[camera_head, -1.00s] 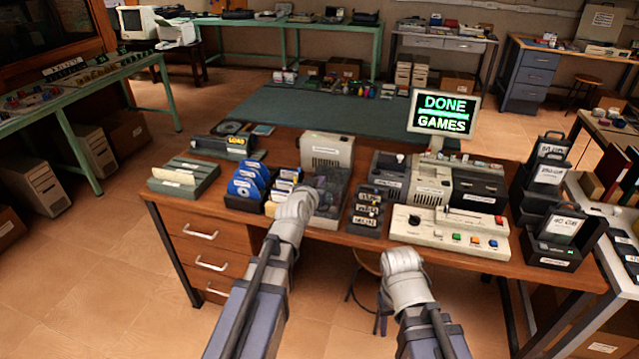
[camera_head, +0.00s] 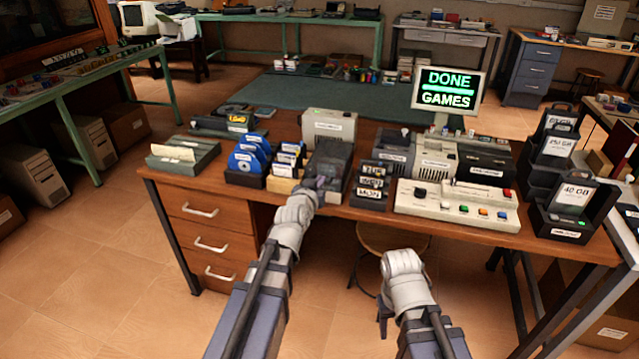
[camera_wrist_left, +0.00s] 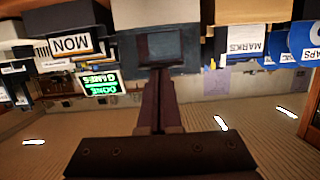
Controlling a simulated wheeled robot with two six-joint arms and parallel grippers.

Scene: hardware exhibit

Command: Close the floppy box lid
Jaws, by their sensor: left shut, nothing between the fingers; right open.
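The floppy box (camera_head: 335,160) stands on the wooden desk, left of centre. Its dark, smoky lid now lies low over the box in the head view; I cannot tell whether it is fully shut. My left gripper (camera_head: 318,187) is at the box's front side, its fingers together and empty. In the left wrist view, the left gripper's fingertips (camera_wrist_left: 158,75) reach the dark front face of the box (camera_wrist_left: 190,52), touching or very close. My right gripper (camera_head: 402,258) hangs in front of the desk, away from the box; its fingers are mostly hidden.
Blue disks in a holder (camera_head: 247,160) and a labelled card rack (camera_head: 287,165) stand close left of the box. A dark labelled rack (camera_head: 371,185) and a button console (camera_head: 458,205) are to its right. A beige unit (camera_head: 329,127) is behind. A sign (camera_head: 447,91) reads DONE GAMES.

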